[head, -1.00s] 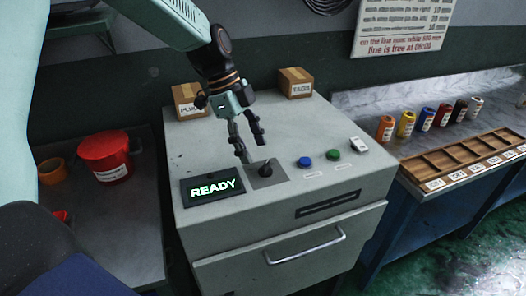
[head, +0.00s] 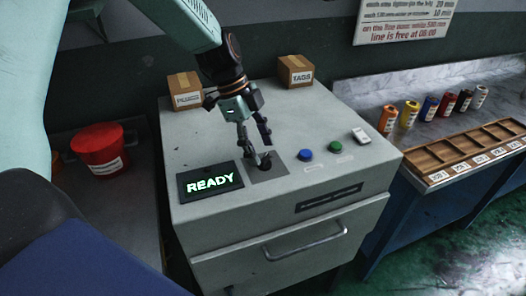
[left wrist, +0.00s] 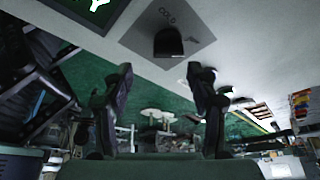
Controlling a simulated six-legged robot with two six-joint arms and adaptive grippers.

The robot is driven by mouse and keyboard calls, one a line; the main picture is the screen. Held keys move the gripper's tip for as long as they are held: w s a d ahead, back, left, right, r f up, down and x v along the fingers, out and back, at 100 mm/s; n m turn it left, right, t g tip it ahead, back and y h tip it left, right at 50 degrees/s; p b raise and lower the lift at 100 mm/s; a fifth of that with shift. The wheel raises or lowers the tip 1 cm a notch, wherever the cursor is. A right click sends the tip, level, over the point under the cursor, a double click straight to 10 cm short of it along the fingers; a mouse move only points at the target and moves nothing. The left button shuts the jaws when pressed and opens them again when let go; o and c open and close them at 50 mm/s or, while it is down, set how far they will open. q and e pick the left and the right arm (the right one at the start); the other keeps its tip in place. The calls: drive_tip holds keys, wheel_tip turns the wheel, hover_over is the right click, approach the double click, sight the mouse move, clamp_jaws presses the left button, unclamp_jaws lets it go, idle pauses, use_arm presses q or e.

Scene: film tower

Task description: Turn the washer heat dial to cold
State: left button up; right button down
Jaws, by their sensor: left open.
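The heat dial is a black knob (head: 265,165) on a dark grey square plate on top of the pale grey washer (head: 215,222). In the left wrist view the knob (left wrist: 168,43) is at the top, beyond the fingertips, with the word COLD on the plate beside it. Another mark on the plate is too small to read. My left gripper (head: 261,152) is open, its fingers pointing down at the knob, one fingertip very close to it. I cannot tell whether they touch. My right gripper is not in view.
A display reading READY (head: 210,182) is left of the dial. Blue (head: 306,155) and green (head: 335,147) buttons and a white switch (head: 361,136) are to its right. Two cardboard boxes stand at the washer's back. A red bucket (head: 99,150) is at left.

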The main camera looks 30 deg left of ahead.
sight(264, 156)
use_arm(q)
drive_tip(key=f, duration=0.1)
drive_tip(key=w+f, duration=0.2)
drive_tip(key=shift+a+f, duration=0.15)
drive_tip(key=shift+f, duration=0.15)
drive_tip(key=shift+s+d+r, duration=0.4)
drive_tip(key=shift+s, duration=0.15)
drive_tip(key=shift+s+r, duration=0.15)
drive_tip(key=shift+s, duration=0.05)
drive_tip(key=shift+c, duration=1.1)
drive_tip(key=shift+w+a+f, duration=0.35)
drive_tip(key=shift+w+f, duration=0.05)
drive_tip(key=shift+w, duration=0.2)
drive_tip(key=c, duration=0.5)
drive_tip(key=shift+s+d+r, duration=0.2)
drive_tip(key=shift+s+r, duration=0.05)
drive_tip(key=shift+c, duration=2.1)
drive_tip(key=shift+w+a, duration=0.1)
